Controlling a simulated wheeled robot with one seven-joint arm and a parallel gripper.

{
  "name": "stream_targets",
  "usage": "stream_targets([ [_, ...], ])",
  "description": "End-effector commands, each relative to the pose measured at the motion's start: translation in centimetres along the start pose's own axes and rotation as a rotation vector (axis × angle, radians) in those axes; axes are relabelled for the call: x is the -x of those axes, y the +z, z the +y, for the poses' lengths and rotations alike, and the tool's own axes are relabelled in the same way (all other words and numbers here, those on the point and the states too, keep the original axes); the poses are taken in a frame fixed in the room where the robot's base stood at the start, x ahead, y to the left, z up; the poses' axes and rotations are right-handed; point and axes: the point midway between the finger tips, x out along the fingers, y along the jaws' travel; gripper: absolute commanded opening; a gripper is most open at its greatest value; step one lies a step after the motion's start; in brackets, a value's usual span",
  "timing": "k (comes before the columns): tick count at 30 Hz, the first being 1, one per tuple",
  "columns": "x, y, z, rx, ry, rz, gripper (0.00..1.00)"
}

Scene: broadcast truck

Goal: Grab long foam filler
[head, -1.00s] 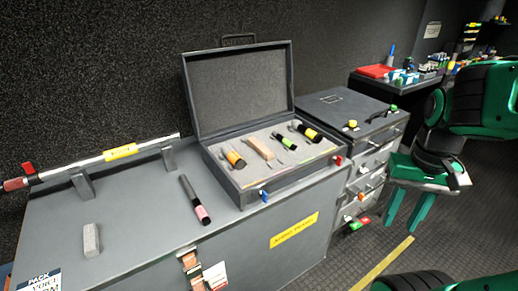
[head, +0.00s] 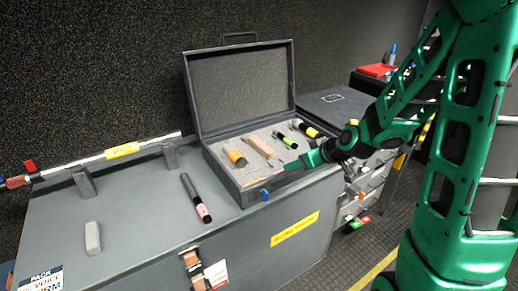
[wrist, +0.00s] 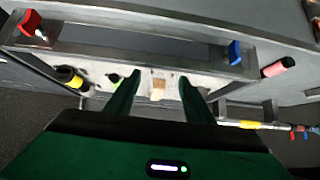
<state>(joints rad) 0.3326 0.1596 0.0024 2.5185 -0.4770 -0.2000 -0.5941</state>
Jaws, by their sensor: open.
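A tan oblong block (head: 260,147) lies in the grey foam of the open case, among dark cylinders with coloured bands. A grey oblong block (head: 93,237) lies on the chest top at left. I cannot tell for sure which block is the long foam filler. My gripper (head: 294,166) is at the case's front right edge, open and empty. In the wrist view, the tan block (wrist: 158,88) shows beyond and between the open fingers (wrist: 159,80), apart from them. My gripper hides part of the case's front right side.
The open case (head: 228,180) has its lid raised at the back and a blue latch (head: 265,195) in front. A dark cylinder with a pink band (head: 195,198) lies left of it. A barred pole (head: 100,158) rests on supports behind. Drawers stand right.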

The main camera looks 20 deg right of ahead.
Motion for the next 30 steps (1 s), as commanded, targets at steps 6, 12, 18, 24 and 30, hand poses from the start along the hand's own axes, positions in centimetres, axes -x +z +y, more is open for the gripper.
stream_targets([
  [6,-4.9,-3.9,-1.3,0.022,-0.016,0.235,0.48],
  [12,-6.4,-5.8,-1.2,0.005,0.012,0.355,0.48],
  [18,-8.0,-6.7,-1.1,0.000,0.021,0.381,0.48],
  [24,-10.7,-7.8,-1.0,0.001,0.021,0.381,0.48],
  [30,-11.9,-8.3,-0.9,-0.001,0.023,0.381,0.48],
])
